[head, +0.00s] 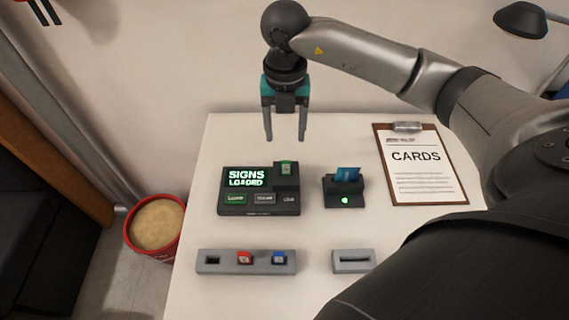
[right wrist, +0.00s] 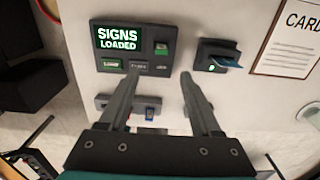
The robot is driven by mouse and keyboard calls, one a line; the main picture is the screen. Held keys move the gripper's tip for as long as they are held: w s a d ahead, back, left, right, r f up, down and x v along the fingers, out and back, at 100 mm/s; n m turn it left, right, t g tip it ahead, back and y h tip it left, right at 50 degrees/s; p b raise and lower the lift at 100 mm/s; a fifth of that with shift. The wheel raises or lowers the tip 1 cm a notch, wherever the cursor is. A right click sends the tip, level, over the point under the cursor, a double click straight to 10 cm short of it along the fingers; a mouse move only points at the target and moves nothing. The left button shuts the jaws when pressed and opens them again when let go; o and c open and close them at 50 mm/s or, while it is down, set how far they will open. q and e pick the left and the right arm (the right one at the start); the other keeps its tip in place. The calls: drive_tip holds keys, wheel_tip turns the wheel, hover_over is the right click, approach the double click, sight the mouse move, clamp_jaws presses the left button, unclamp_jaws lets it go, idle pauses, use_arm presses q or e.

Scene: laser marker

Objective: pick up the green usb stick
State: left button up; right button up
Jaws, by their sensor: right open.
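The green usb stick (head: 286,167) stands in the raised port block at the upper right of a black console (head: 232,208). The console's screen reads "SIGNS LOADED". In the right wrist view the stick (right wrist: 161,47) shows as a small green patch on the console. My right gripper (head: 286,138) is open and empty, pointing down above the console's back edge and apart from the stick. In the right wrist view its two fingers (right wrist: 160,73) are spread, with the console beyond them. My left gripper is not in view.
A grey rack (head: 222,270) holds a red stick (head: 244,258) and a blue stick (head: 279,258). Right of the console stand a black reader (head: 345,190) with a blue card (head: 348,174), a grey slotted block (head: 352,268) and a clipboard (head: 425,180). A red bin (head: 130,238) stands left of the table.

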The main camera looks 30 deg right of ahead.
hover_over(286, 162)
drive_tip(key=f, duration=0.4)
drive_tip(key=shift+a+f, duration=0.2)
drive_tip(key=shift+d+f+b, duration=0.1)
drive_tip(key=shift+f+b, duration=0.3)
drive_tip(key=shift+f, duration=0.3)
wheel_tip(286, 162, down, 4)
drive_tip(key=shift+d+f+b, duration=0.1)
drive_tip(key=shift+d+b, duration=0.05)
drive_tip(key=shift+b, duration=0.3)
clamp_jaws()
